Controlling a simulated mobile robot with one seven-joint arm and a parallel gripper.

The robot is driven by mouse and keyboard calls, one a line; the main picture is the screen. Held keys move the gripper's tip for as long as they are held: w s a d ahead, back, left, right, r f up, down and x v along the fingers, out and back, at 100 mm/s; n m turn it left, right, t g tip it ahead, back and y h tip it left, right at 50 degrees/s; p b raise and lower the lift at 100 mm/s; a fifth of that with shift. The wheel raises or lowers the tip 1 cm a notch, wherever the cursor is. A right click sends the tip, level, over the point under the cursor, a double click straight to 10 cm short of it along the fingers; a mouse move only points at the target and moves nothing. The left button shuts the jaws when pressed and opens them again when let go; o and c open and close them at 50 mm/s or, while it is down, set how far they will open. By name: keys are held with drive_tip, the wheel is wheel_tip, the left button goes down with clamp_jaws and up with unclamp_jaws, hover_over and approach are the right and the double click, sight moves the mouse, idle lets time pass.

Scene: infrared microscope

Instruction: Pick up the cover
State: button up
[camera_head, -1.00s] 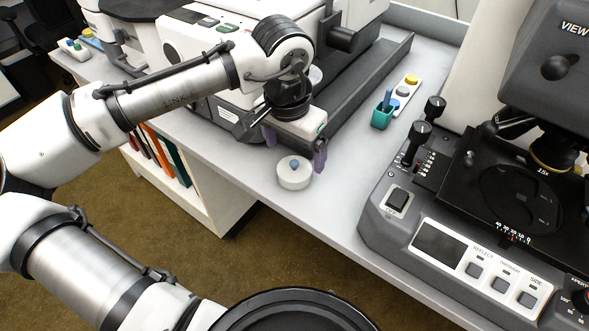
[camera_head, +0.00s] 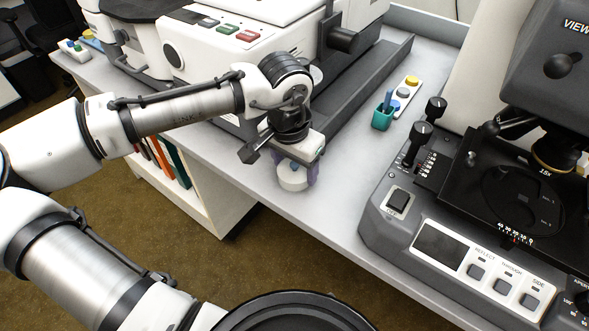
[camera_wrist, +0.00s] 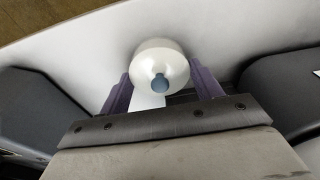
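The cover (camera_head: 292,178) is a small white round piece with a blue knob on top, on the grey bench near its front edge. In the head view, my gripper (camera_head: 298,168) points down over it, and its body hides the knob. The wrist view shows the cover (camera_wrist: 155,56) and its blue knob between the two purple fingers of my gripper (camera_wrist: 161,76). The fingers are apart, one on each side, with the cover slightly beyond their tips in that view. I see no firm contact.
A microscope (camera_head: 430,215) with a control panel stands to the right. A large white instrument (camera_head: 245,30) is at the back left. The bench front edge is close.

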drive_tip(key=shift+c, duration=0.9)
drive_tip(key=shift+r, duration=0.1)
wheel_tip(320, 180, up, 20)
drive_tip(key=p, duration=0.2)
